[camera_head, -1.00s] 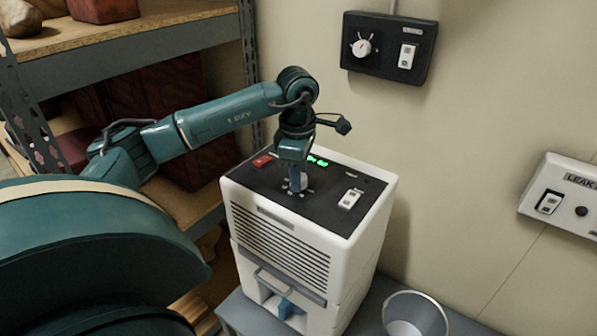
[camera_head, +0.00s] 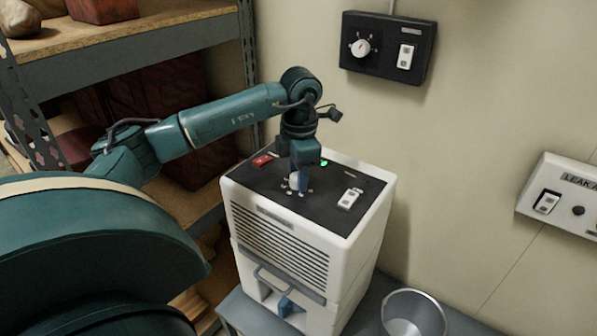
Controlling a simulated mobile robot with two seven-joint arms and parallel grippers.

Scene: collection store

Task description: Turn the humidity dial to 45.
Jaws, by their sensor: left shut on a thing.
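The white dehumidifier (camera_head: 330,240) stands on a grey stand, with a black control panel (camera_head: 325,205) on top. A pale round dial (camera_head: 293,181) sits on the panel with small marks around it. My left gripper (camera_head: 300,183) points down from above and is shut on this dial, covering part of it. Its pointer and the numbers cannot be read. My right gripper is not in view.
A black wall box (camera_head: 387,72) has another dial. A white leak alarm box (camera_head: 570,205) is at right. A metal bucket (camera_head: 413,312) stands beside the dehumidifier. Shelves (camera_head: 130,45) fill the left.

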